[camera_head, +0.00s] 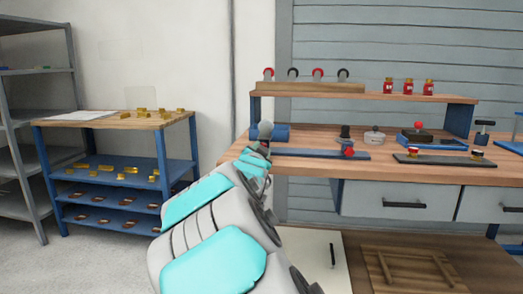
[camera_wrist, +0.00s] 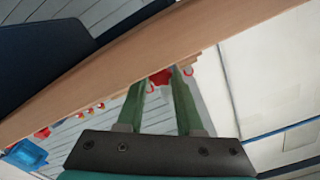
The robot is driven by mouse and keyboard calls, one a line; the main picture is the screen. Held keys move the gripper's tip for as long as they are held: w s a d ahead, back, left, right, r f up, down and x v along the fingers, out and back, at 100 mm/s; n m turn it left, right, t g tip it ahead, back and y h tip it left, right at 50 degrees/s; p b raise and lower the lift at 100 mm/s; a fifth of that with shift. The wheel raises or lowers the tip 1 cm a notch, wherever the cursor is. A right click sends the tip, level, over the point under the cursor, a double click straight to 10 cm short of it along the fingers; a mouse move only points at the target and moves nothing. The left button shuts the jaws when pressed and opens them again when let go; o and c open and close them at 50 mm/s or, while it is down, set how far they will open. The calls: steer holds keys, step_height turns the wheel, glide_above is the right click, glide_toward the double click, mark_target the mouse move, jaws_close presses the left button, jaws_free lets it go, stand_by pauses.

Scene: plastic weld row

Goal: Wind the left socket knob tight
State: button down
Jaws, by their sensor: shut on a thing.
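In the head view my arm reaches up to the bench, and my gripper (camera_head: 264,141) is at the left part of a flat blue bar (camera_head: 315,153). In the wrist view the two green fingers of my gripper (camera_wrist: 162,82) have a red knob (camera_wrist: 160,77) between their tips, and they are shut on it. That knob is hidden behind the gripper in the head view. A second red knob (camera_head: 349,153) sits at the right end of the blue bar. How far the held knob is turned cannot be told.
A dark post (camera_head: 346,133), a grey lidded pot (camera_head: 375,136) and a dark bar (camera_head: 440,159) stand to the right on the bench. A raised shelf (camera_head: 420,97) with red jars (camera_head: 408,86) runs above. A low blue shelf unit (camera_head: 110,170) stands at left.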

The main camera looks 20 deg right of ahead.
stand_by(0.4)
steer(key=c, duration=0.5)
jaws_free()
steer(key=shift+c, duration=0.2)
steer(key=v, duration=0.7)
steer(key=shift+s+a, duration=0.25)
steer(key=shift+s, duration=0.1)
